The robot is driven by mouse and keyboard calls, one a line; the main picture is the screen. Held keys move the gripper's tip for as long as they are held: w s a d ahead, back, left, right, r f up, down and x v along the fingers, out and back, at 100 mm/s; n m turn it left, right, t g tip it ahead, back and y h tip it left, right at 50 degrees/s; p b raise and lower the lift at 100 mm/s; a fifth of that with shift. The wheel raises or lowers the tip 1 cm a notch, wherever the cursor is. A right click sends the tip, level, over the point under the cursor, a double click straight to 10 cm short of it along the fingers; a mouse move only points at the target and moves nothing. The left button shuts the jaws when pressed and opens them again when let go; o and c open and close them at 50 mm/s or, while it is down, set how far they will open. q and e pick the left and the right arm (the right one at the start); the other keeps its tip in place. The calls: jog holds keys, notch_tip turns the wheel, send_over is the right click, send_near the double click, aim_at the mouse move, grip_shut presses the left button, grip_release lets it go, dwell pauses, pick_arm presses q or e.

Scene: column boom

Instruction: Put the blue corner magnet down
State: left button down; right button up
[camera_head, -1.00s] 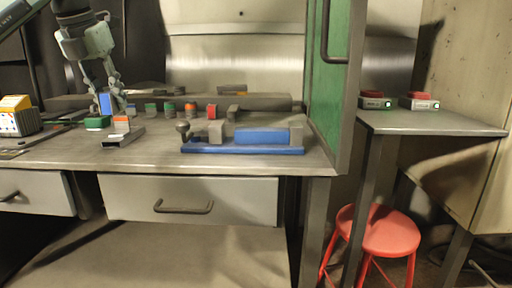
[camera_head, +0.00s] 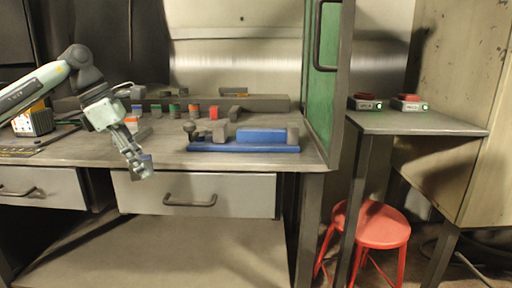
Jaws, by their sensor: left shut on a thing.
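My left gripper (camera_head: 141,163) reaches in from the left and points down in front of the workbench's front edge, above the drawer. It is shut on a small blue-grey piece at its tips, the blue corner magnet (camera_head: 147,167). The fingers cover much of the magnet, so its exact shape and tilt are hard to tell. The workbench top (camera_head: 240,161) is behind and above the fingertips in the picture. My right gripper is not in view.
A blue vise-like fixture (camera_head: 245,148) lies on the bench. Several small coloured blocks (camera_head: 193,110) stand along the back. A green door (camera_head: 318,95) edges the bench's right end. A side table (camera_head: 415,122) holds two red-button boxes; a red stool (camera_head: 375,226) stands below.

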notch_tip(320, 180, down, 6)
jog(key=p, duration=0.2)
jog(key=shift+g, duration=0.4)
pick_arm(q)
jog(key=s+d+f+m+g+y, duration=0.2)
jog(key=s+f+m, duration=0.5)
jog(key=m, duration=0.4)
jog(key=s+d+f+m+g+y, duration=0.2)
jog(key=s+d+f+m+g, duration=0.2)
jog(key=s+f+m, duration=0.4)
jog(key=d+f+m, duration=0.1)
jog(key=m, duration=0.1)
jog(key=shift+s+f+m, duration=0.15)
jog(key=shift+s+m, duration=0.05)
jog(key=shift+m, duration=0.2)
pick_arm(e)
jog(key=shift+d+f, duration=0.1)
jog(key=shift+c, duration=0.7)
pick_arm(q)
jog(key=shift+a, duration=0.15)
